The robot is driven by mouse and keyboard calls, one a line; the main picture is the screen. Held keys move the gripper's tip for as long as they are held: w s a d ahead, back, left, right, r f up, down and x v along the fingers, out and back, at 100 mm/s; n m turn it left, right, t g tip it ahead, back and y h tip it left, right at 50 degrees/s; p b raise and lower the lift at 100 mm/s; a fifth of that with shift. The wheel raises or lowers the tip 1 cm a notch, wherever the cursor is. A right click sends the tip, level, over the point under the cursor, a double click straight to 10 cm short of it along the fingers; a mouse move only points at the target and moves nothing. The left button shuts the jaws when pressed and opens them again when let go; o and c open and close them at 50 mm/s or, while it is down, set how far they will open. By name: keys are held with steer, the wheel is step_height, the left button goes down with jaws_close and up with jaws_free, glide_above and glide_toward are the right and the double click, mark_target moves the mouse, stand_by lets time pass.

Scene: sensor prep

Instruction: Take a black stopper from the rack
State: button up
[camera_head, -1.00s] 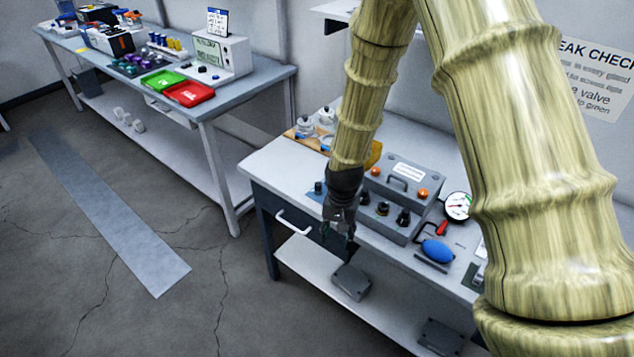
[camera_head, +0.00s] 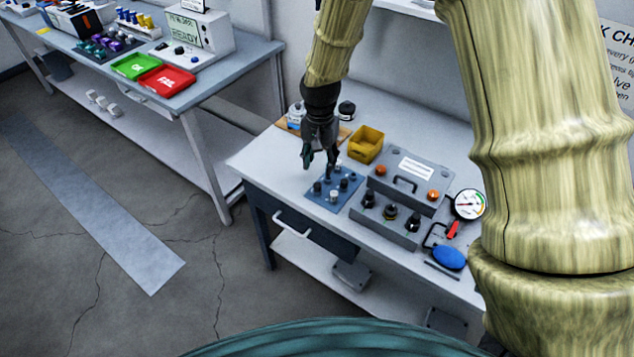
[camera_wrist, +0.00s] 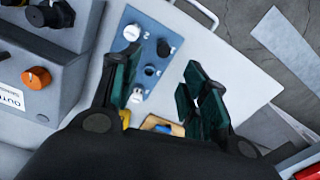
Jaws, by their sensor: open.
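The rack is a small blue plate (camera_head: 325,201) on the white-topped bench, holding several black and pale stoppers. A black stopper (camera_head: 317,187) stands at its left side and a pale stopper (camera_head: 334,196) near its front. My gripper (camera_head: 320,163) is open and empty, pointing down above the rack's back part. In the wrist view the blue plate (camera_wrist: 165,22) lies below and partly between my fingers (camera_wrist: 164,63).
A grey box with black knobs (camera_head: 392,213) stands close to the rack's right. A yellow bin (camera_head: 366,145) is behind it. A gauge (camera_head: 469,204) and blue bulb (camera_head: 450,257) are farther right. Bare bench top (camera_head: 270,160) lies left of the rack.

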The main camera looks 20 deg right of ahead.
mark_target(318, 184)
steer(key=f, duration=0.3)
steer(key=shift+w+a+p, duration=0.25)
steer(key=shift+p, duration=0.05)
steer(key=shift+s+f, duration=0.15)
steer(key=shift+f, duration=0.25)
steer(key=shift+s+f+p, duration=0.1)
steer(key=shift+f+p, duration=0.8)
steer(key=shift+f, duration=0.4)
steer(key=shift+f+p, duration=0.35)
steer(key=shift+f, duration=0.95)
steer(key=c, duration=0.8)
